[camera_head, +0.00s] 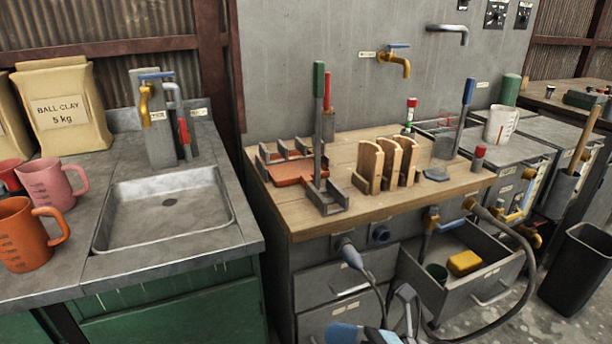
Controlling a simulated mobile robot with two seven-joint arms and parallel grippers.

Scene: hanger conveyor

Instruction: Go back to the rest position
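I see neither of my grippers in the head view, and no arm of mine reaches over the counter or the bench. A grey and light blue shape (362,334) is cut off by the bottom edge, with a grey looped part beside it; I cannot tell what it is. The wooden-topped bench (345,222) stands in the middle. It carries wooden racks (386,163), a reddish tray (290,172) and upright levers with green (319,80) and blue (468,92) handles.
An open drawer (455,292) juts out below the bench, holding a yellow block (464,262). A black hose (525,262) hangs at its right. A sink (165,212), an orange mug (26,234) and a pink mug (52,184) are at left. A black bin (578,270) stands right.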

